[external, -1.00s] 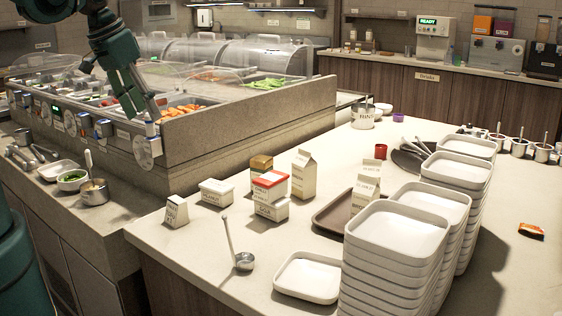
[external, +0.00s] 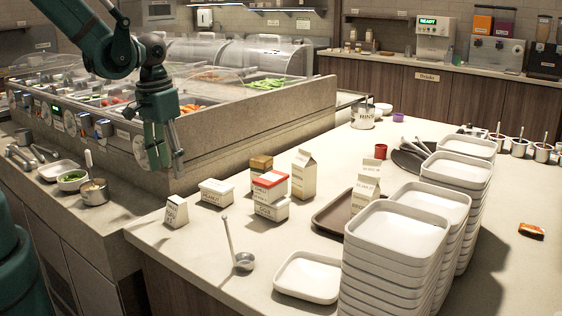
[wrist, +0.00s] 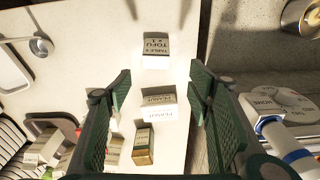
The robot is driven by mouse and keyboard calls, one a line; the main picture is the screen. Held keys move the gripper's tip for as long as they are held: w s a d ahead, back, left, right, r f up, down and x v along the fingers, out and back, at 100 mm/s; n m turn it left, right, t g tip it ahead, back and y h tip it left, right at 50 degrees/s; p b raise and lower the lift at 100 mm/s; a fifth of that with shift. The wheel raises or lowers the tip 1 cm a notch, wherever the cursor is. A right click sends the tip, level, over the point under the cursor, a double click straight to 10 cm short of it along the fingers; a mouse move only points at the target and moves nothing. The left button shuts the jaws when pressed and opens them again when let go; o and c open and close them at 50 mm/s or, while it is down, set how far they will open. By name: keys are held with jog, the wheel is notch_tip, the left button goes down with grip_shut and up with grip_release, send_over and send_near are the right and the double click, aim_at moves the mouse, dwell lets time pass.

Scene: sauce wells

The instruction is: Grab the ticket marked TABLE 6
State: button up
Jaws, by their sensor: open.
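A small white tent-shaped ticket (external: 177,212) stands upright at the left end of the counter. In the wrist view the ticket (wrist: 156,50) shows dark print with "TABLE" and "TOFU"; the table number is too small to read surely. My gripper (external: 165,163) is open and empty, pointing down in the air above and behind the ticket, apart from it. In the wrist view my gripper (wrist: 160,78) has its two green fingers spread, with the ticket beyond the fingertips, toward the top of the picture.
A white peanut box (external: 216,192) stands right of the ticket, with stacked boxes (external: 270,190) and a carton (external: 304,174) beyond. A ladle (external: 242,259) lies in front. The salad bar's wall (external: 240,120) rises behind.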

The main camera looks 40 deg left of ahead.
send_over(175, 200)
jog(key=shift+g, duration=0.4)
jog(key=shift+f+b, duration=0.4)
jog(key=shift+f, duration=1.9)
jog(key=shift+f, duration=0.15)
jog(key=shift+f, duration=1.15)
jog(key=shift+f+b, duration=0.8)
jog(key=shift+f, duration=1.8)
jog(key=c, duration=1)
